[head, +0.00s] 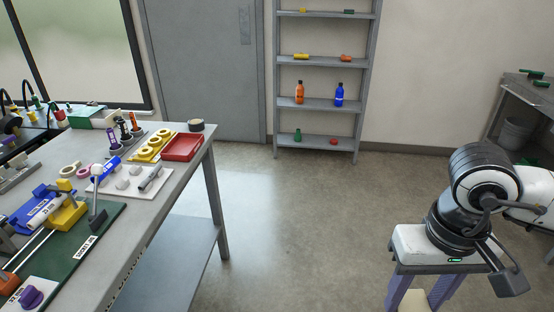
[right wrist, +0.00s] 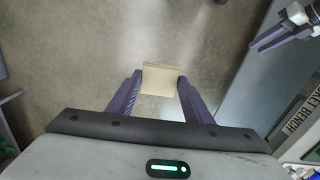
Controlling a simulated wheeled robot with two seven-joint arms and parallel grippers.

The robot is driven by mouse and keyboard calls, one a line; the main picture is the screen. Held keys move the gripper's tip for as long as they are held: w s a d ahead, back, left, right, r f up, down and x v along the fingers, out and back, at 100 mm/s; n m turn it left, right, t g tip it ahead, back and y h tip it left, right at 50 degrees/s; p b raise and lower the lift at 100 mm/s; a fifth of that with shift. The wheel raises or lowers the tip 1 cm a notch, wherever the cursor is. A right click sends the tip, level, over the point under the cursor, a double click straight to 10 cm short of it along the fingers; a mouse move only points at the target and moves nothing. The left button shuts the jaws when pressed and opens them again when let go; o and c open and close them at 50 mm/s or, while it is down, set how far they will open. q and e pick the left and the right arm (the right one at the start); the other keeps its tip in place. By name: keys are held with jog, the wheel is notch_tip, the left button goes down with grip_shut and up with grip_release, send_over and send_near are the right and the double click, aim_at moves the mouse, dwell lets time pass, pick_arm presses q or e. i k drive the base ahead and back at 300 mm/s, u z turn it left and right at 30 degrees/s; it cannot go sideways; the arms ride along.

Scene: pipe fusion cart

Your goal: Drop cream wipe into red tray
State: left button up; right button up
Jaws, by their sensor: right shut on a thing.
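The cream wipe (right wrist: 160,80) is a small pale square between the two purple fingers of my right gripper (right wrist: 158,100), which is shut on it. In the head view my right gripper (head: 420,296) points down at the lower right over the floor, and the wipe (head: 415,302) shows between its fingers. The red tray (head: 183,148) lies near the far right corner of the workbench, well to the left of the gripper, and looks empty. My left gripper (right wrist: 270,41) shows only at the upper right of the right wrist view; its opening is unclear.
The workbench (head: 185,200) holds a yellow holder (head: 152,147) beside the tray, a white mat (head: 120,188) with grey pieces, and a green board with a clamp. A shelf rack (head: 322,103) stands at the back. The floor between bench and right gripper is clear.

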aim_at(188, 147)
jog(key=z, duration=0.5)
jog(key=i, duration=2.15)
jog(key=u, duration=1.75)
jog(key=i, duration=0.95)
jog(key=u, duration=0.95)
